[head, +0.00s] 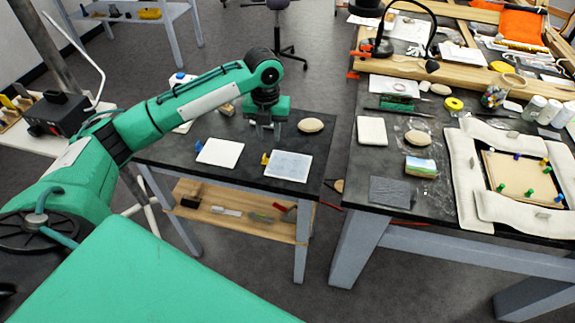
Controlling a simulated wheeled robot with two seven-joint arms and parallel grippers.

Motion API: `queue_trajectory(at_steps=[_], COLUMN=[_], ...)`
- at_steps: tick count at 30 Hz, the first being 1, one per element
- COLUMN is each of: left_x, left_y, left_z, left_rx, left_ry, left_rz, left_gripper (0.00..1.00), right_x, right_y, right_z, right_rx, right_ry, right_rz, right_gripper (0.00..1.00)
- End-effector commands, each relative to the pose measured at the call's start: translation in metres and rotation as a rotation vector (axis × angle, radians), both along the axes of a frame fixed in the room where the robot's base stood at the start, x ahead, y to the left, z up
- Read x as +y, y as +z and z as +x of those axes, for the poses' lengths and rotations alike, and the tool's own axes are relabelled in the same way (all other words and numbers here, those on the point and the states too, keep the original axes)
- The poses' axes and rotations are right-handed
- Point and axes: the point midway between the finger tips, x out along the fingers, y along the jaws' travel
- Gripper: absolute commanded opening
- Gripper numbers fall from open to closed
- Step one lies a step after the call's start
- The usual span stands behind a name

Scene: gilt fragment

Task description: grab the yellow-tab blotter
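The yellow-tab blotter (288,166) is a pale bluish-white square lying flat on the small dark table. Its small yellow tab (265,158) stands at the upper left edge. A whiter square blotter (219,152) with a blue tab (198,143) lies to its left. My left gripper (267,137) points down over the table, behind and slightly left of the yellow-tab blotter and apart from it. Its fingers look spread with nothing between them, though they are small in view. My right gripper is not in view.
An oval beige stone-like piece (311,125) lies right of my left gripper. A gap separates the small table from a larger dark workbench (385,140) on the right, crowded with tools, a white pad (372,131) and a padded frame (455,175). A wooden shelf (240,222) hangs below the small table.

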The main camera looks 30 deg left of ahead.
Motion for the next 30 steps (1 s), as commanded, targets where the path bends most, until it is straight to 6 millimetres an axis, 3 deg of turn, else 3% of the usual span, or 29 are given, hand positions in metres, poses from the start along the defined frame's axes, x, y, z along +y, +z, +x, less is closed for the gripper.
queue_trajectory(at_steps=[3,8,19,30], left_x=[0.02,0.029,0.029,0.028], left_y=[0.021,0.027,-0.038,-0.072], left_z=[0.007,0.009,0.008,0.007], left_rx=[0.01,0.02,0.022,0.023], left_ry=[-0.063,-0.102,-0.104,-0.104], left_rz=[0.008,0.007,0.006,0.007], left_gripper=[0.29,0.29,0.29,0.29], right_x=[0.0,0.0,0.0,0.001], right_y=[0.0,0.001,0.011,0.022], right_z=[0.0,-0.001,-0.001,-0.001], right_rx=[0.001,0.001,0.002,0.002], right_ry=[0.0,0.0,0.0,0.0], right_rz=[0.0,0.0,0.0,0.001], right_gripper=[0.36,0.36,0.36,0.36])
